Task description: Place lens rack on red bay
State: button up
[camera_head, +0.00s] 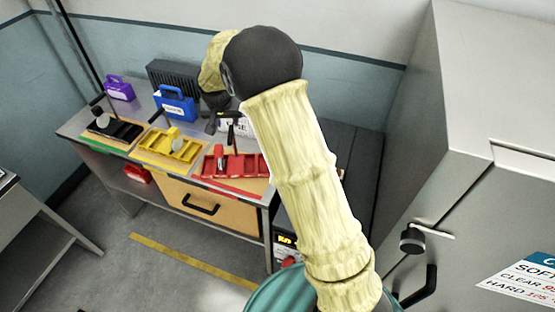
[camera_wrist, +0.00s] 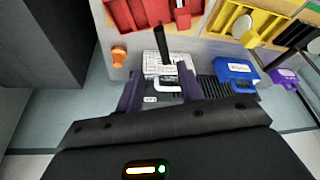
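A white rack with a printed label, which I take for the lens rack (camera_head: 240,127), stands at the back of the bench, partly hidden by my arm. In the wrist view the white rack (camera_wrist: 153,66) lies ahead of my gripper (camera_wrist: 161,84), with its pale handle between the two fingers. My fingers are apart, and contact with the handle cannot be made out. In the head view my gripper (camera_head: 221,122) is small and dark, just above the rack. The red bay (camera_head: 235,165) is a red tray at the bench's front right; its edge shows in the wrist view (camera_wrist: 127,14).
A blue carrier (camera_head: 176,105) and a purple carrier (camera_head: 119,88) stand along the back. A yellow tray (camera_head: 170,146) and a black tray (camera_head: 118,132) lie left of the red one. An orange object (camera_wrist: 119,56) is near the rack. A grey cabinet (camera_head: 440,110) stands at right.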

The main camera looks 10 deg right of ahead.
jog(key=s+d, duration=0.4)
jog(key=s, duration=0.5)
jog(key=s+d+r+n+g, duration=0.1)
jog(key=s+d, duration=0.4)
jog(key=s, duration=0.5)
jog(key=s+d+r+n, duration=0.1)
jog(key=s+d, duration=0.4)
jog(key=s, duration=0.5)
jog(key=shift+s+r+g+y, duration=0.2)
jog(key=shift+s+g+y, duration=0.05)
jog(key=shift+g+y, duration=0.15)
